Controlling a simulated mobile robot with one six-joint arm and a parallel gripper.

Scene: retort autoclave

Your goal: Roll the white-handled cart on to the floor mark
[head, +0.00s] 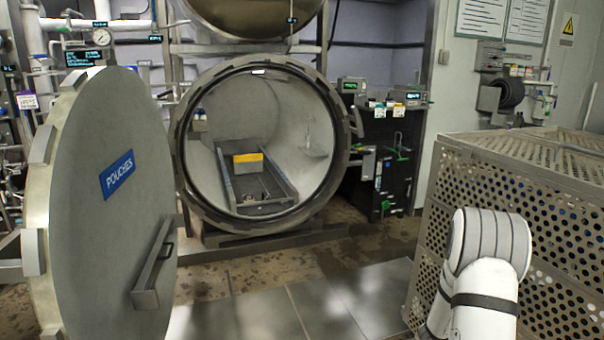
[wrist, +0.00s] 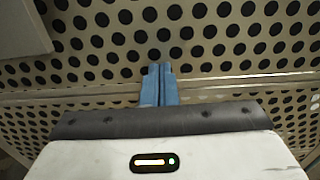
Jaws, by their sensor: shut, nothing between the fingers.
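A large perforated metal crate or cart (head: 530,200) fills the right side of the head view. I see no white handle on it and cannot tell whether it is the task's cart. My gripper (wrist: 158,72) shows as two blue fingers in the wrist view, pressed together with nothing between them. A perforated panel (wrist: 225,45) with a plain horizontal band lies just beyond the fingertips; I cannot tell whether they touch it. In the head view my gripper is hidden behind my white arm. No floor mark is in view.
An open round autoclave (head: 183,140) stands at the back centre, with a rail tray (head: 285,190) and a yellow-topped box (head: 249,163) inside. Its grey door labelled POUCHES (head: 100,240) swings out at left. Metal floor plates (head: 300,308) between door and crate are clear.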

